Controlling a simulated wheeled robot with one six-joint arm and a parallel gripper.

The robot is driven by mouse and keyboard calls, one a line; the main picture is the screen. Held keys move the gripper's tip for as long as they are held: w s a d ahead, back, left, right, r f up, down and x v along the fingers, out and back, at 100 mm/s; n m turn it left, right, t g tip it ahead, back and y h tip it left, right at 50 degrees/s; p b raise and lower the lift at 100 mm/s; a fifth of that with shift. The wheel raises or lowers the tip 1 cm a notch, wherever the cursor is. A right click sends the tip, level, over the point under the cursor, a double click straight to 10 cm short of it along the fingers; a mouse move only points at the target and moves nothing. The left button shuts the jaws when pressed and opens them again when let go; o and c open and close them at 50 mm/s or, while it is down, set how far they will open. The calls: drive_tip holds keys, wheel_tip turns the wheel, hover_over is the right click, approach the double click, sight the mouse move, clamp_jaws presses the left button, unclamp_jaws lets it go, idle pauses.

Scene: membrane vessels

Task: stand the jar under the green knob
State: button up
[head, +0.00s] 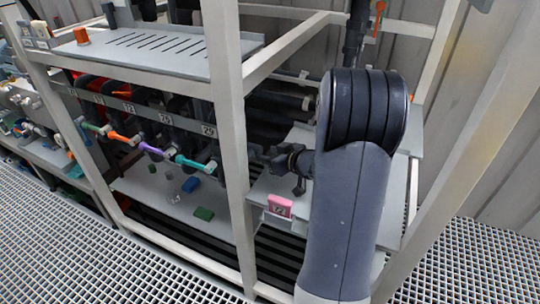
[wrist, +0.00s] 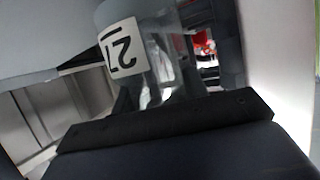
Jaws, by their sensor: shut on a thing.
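A clear jar (wrist: 168,60) with a white label that reads 27, upside down in the picture, fills the middle of the wrist view. My gripper (wrist: 158,96) is shut on it, with dark finger parts on both sides. A grey shelf (head: 150,208) lies below the row.
A pink numbered block (head: 280,205) is at the front right. A pale frame post (head: 228,130) stands between my arm and the handles. An upper tray (head: 150,42) overhangs the row.

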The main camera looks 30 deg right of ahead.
drive_tip(key=shift+f, duration=0.2)
drive_tip(key=o, duration=1)
drive_tip(key=shift+r, duration=0.1)
drive_tip(key=shift+c, duration=0.2)
drive_tip(key=shift+r, duration=0.25)
drive_tip(key=p+v, duration=0.2)
drive_tip(key=v, duration=1)
